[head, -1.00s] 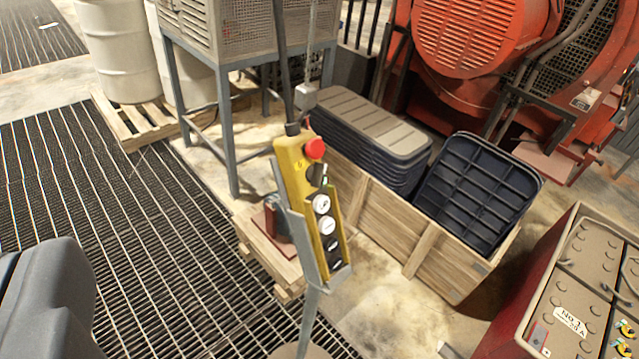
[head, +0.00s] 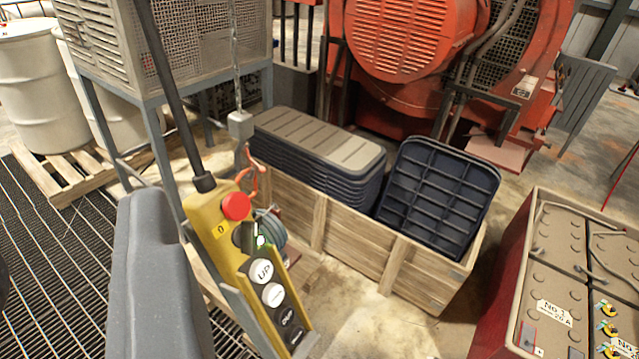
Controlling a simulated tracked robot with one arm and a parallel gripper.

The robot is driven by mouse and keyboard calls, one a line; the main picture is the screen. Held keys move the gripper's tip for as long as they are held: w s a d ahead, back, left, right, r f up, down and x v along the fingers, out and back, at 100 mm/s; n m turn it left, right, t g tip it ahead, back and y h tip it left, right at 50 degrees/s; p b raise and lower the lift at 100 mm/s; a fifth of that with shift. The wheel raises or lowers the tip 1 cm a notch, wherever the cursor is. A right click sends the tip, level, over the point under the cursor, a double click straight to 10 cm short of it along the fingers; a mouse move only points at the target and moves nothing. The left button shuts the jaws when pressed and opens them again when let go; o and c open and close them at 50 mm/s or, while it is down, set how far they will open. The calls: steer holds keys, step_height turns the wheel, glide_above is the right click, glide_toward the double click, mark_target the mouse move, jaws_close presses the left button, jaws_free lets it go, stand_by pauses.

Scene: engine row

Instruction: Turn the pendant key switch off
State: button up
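The yellow pendant (head: 232,238) stands tilted in a grey holder at lower left centre, its black cable rising from the top. It has a red mushroom button (head: 236,206), a white UP button (head: 261,271), another white button and black buttons below. The key switch (head: 243,236) is the dark round part just below the red button, with a small pale-green piece beside it. Its exact turn position is too small to tell. One grey finger of my gripper (head: 158,278) shows just left of the pendant, in front of its left edge. The other finger is not clearly visible, so the opening is unclear.
A wooden crate (head: 395,265) with dark stacked lids stands behind the pendant. A red battery box (head: 497,280) is at right. A metal cage on legs (head: 155,120) stands behind left, near white drums (head: 38,85). A red engine (head: 400,40) fills the back.

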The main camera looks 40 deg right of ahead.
steer(key=w+d+f+p, duration=0.5)
steer(key=d+f, duration=0.4)
steer(key=d, duration=0.2)
steer(key=t+y+p, duration=0.1)
steer(key=y+p, duration=0.1)
steer(key=p, duration=0.1)
glide_toward(256, 241)
step_height(256, 241, up, 5)
steer(key=s+d, duration=0.2)
steer(key=s+f+m+y+p, duration=0.2)
steer(key=s+f+y, duration=0.1)
steer(key=f, duration=0.2)
steer(key=shift+t, duration=0.3)
steer(key=w+p, duration=0.1)
steer(key=w, duration=0.3)
steer(key=w+p, duration=0.1)
steer(key=w, duration=0.8)
steer(key=shift+w+a+f+p, duration=0.15)
steer(key=shift+a+f+p, duration=0.05)
steer(key=shift+a+p, duration=0.2)
jaws_close()
